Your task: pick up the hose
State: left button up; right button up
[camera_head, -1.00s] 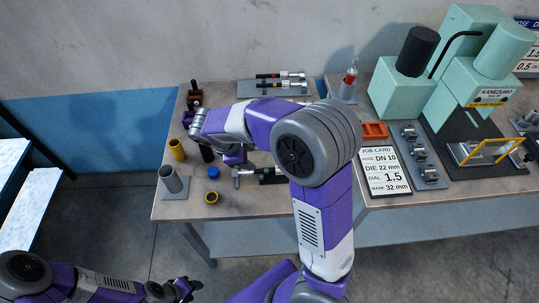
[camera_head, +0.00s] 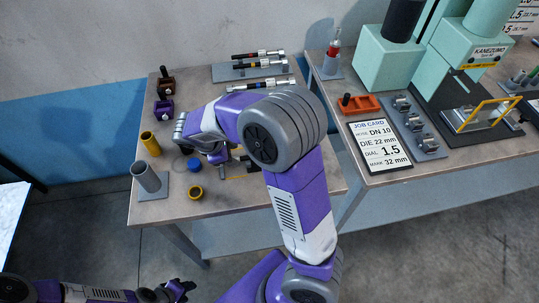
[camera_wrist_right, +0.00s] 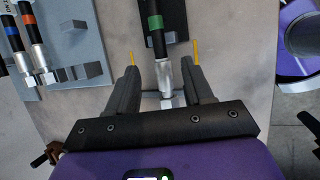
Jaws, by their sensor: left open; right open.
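The hose (camera_wrist_right: 157,42), black with a green band and a silver end fitting, lies on a dark grey holder in the right wrist view. My right gripper (camera_wrist_right: 165,66) is open, its two yellow-tipped fingers apart on either side of the silver fitting. In the head view my right gripper (camera_head: 224,160) is low over the left table, and my arm hides most of the hose. My left gripper (camera_head: 183,289) is open and empty, low at the bottom left, away from the table.
A rack (camera_head: 225,72) with banded hoses stands behind my right arm. A grey tube (camera_head: 147,178), yellow cup (camera_head: 150,144), blue cap (camera_head: 194,164) and yellow ring (camera_head: 195,192) are close left. A job card (camera_head: 380,146) and green press (camera_head: 388,62) are right.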

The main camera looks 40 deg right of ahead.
aim_at(238, 158)
jog(key=x, duration=0.3)
jog(key=shift+f+b, duration=0.4)
jog(key=shift+f, duration=0.05)
jog(key=shift+a, duration=0.1)
grip_shut()
jog(key=shift+r, duration=0.1)
